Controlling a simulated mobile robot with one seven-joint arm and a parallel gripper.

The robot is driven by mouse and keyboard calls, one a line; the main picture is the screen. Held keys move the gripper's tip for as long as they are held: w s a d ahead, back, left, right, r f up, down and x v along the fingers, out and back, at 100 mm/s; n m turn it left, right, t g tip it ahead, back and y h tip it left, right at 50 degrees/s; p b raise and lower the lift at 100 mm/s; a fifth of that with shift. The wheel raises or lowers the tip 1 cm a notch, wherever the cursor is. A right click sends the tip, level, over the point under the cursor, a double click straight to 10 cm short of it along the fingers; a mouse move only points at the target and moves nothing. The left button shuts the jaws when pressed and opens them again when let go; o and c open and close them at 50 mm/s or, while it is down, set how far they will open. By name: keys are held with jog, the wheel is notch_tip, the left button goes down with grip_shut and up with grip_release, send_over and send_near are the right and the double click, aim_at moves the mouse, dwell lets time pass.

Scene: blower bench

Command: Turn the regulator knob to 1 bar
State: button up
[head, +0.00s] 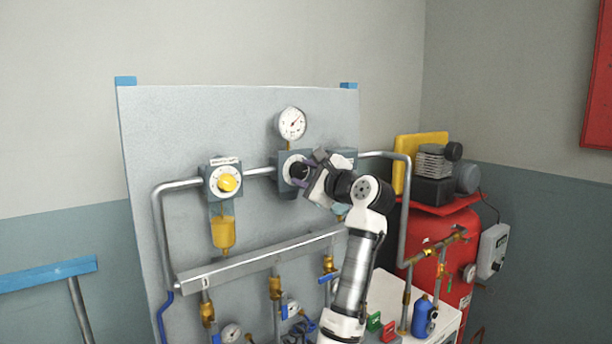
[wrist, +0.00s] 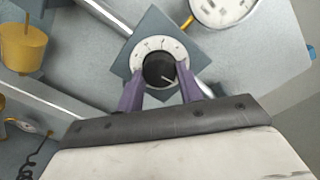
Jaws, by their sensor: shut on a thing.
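The regulator knob (wrist: 160,70) is a black round knob with a light pointer line, in the middle of a white dial ring (wrist: 146,46) on a grey square block. My gripper (wrist: 160,82) is shut on the knob, one purple finger on each side. In the wrist view the pointer line points to the lower right. In the head view my gripper (head: 302,173) is at the regulator block (head: 282,158) and partly covers it. The pressure gauge (head: 292,123) sits just above; its fine marks are too small to read. It is cut off in the wrist view (wrist: 222,8).
A yellow knob (head: 228,183) on a similar block and a yellow bowl (head: 223,232) are to the left. A metal manifold (head: 255,262) with brass valves runs below. A red tank (head: 445,255) with a compressor stands at the right.

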jog(key=n, duration=0.4)
jog(key=shift+n+b, duration=0.3)
jog(key=n, duration=0.3)
jog(key=shift+n+b, duration=0.3)
jog(key=shift+b, duration=0.05)
jog(key=n, duration=0.4)
jog(key=shift+n+b, duration=0.3)
jog(key=shift+b, duration=0.1)
jog(key=n+b, duration=0.1)
jog(key=n, duration=0.3)
jog(key=shift+n, duration=0.3)
jog(key=n, duration=0.4)
jog(key=shift+b, duration=0.35)
jog(key=n, duration=0.4)
jog(key=n+b, duration=0.1)
jog(key=n, duration=0.3)
jog(key=shift+n, duration=0.3)
jog(key=shift+a+n, duration=0.1)
jog(key=shift+n, duration=1.8)
